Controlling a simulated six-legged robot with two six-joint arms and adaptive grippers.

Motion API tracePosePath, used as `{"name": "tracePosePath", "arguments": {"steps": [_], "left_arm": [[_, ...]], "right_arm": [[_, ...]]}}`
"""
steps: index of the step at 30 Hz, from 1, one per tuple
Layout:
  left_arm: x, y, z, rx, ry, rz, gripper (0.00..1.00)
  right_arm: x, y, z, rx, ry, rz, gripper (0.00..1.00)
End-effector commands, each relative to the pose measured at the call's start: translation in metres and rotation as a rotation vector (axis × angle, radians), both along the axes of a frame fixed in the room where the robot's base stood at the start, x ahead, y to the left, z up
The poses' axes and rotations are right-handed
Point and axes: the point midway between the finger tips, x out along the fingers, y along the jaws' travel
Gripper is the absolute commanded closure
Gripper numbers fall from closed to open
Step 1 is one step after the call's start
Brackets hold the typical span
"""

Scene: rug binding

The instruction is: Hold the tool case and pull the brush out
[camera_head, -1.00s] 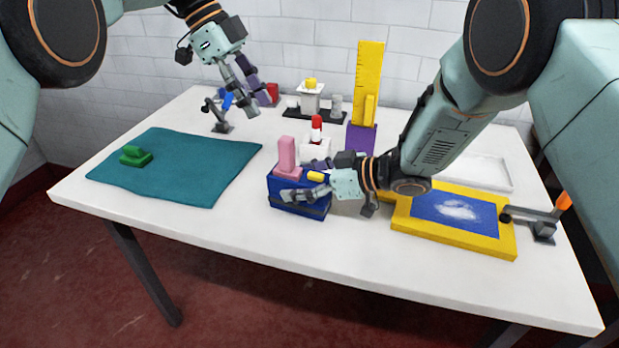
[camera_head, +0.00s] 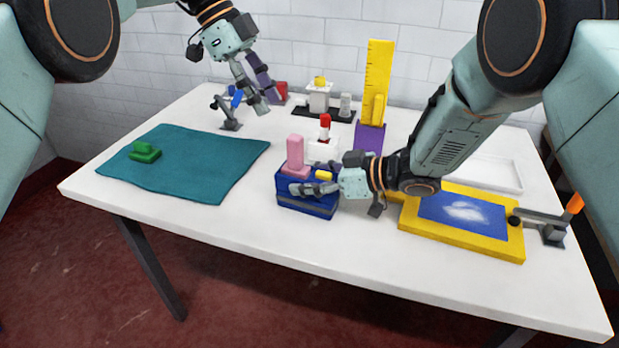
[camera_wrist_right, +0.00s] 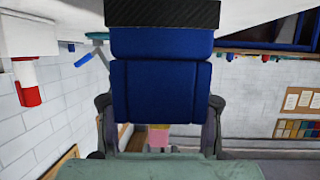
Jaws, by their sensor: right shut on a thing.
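The blue tool case (camera_head: 322,206) with a grey stripe stands on the table near the front middle. My right gripper (camera_head: 309,177) is shut on it from the right, one finger across its near side; the far finger is mostly hidden. In the right wrist view the blue case (camera_wrist_right: 161,90) fills the space between the two fingers. A pink upright piece (camera_head: 295,152) stands at the case's left top, and a small yellow piece (camera_head: 323,175) shows beside the gripper. I cannot tell which is the brush. My left gripper (camera_head: 268,104) is open and empty above the table's back left.
A teal mat (camera_head: 190,175) with a green block (camera_head: 145,152) lies left. Behind the case are a white-and-red bottle (camera_head: 324,140) and a purple holder (camera_head: 369,138) with a yellow ruler (camera_head: 378,75). A yellow-framed blue panel (camera_head: 460,247) lies right. The front table strip is clear.

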Motion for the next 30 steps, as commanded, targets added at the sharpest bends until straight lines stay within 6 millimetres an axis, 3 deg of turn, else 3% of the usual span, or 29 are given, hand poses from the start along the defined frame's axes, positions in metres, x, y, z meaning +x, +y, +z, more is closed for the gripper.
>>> {"name": "tracePosePath", "arguments": {"steps": [6, 12, 17, 23, 30], "left_arm": [[-0.003, -0.010, 0.006, 0.059, -0.022, -0.024, 0.49], [-0.010, -0.033, 0.021, 0.256, -0.095, -0.076, 0.49], [-0.012, -0.039, 0.024, 0.327, -0.122, -0.090, 0.49], [-0.014, -0.042, 0.001, 0.331, -0.120, -0.089, 0.49], [-0.016, -0.048, -0.041, 0.330, -0.120, -0.090, 0.49]], "right_arm": [[0.000, 0.000, 0.000, -0.001, -0.001, -0.001, 0.93], [0.000, 0.000, 0.000, -0.001, 0.000, -0.001, 0.93], [0.000, 0.000, 0.000, -0.001, 0.000, -0.001, 0.93], [0.000, 0.000, 0.000, 0.000, 0.000, 0.000, 0.93], [0.000, 0.000, 0.000, -0.001, 0.000, 0.000, 0.93]]}}
